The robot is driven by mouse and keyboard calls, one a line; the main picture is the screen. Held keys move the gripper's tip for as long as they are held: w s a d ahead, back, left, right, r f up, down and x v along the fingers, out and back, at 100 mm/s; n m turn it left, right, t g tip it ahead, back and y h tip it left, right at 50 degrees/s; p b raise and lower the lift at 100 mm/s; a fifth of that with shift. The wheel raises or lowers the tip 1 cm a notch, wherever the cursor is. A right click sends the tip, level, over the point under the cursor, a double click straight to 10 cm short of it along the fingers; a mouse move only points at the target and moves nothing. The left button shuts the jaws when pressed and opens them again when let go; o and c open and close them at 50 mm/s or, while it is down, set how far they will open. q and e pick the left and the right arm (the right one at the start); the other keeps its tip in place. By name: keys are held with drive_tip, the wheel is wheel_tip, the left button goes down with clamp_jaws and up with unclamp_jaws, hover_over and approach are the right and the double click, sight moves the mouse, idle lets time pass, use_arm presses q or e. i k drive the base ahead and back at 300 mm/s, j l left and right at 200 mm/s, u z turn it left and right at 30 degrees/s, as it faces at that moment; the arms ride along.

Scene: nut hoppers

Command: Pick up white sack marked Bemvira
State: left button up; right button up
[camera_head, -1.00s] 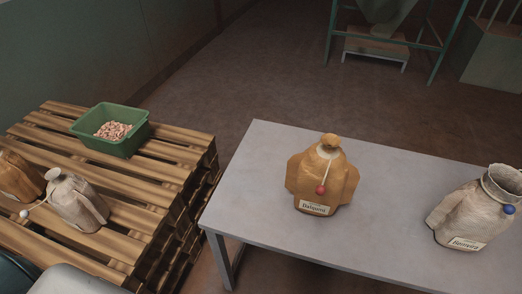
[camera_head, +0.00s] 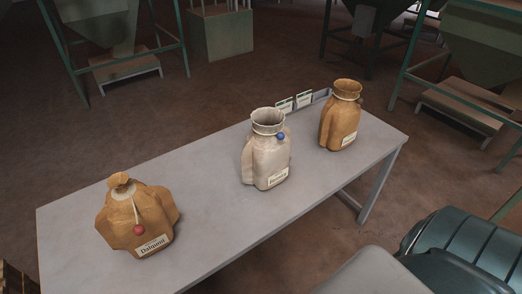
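The white sack (camera_head: 267,160) stands upright on the grey table, near its middle. It has an open round top, a blue ball at its neck and a front label; the label is too small to read surely now, but it read like Bemvira in the earlier view. Another brown sack (camera_head: 341,116) with a label stands to the right. Neither of my grippers is in view.
The grey table (camera_head: 214,218) has bare surface between the sacks. Small cards or a holder (camera_head: 303,100) stand at its back edge. Green-framed hoppers (camera_head: 102,28) and a low step (camera_head: 124,70) stand behind on open floor.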

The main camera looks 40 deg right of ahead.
sight(265, 158)
drive_tip(key=l+z, duration=0.3)
drive_tip(key=l, duration=1)
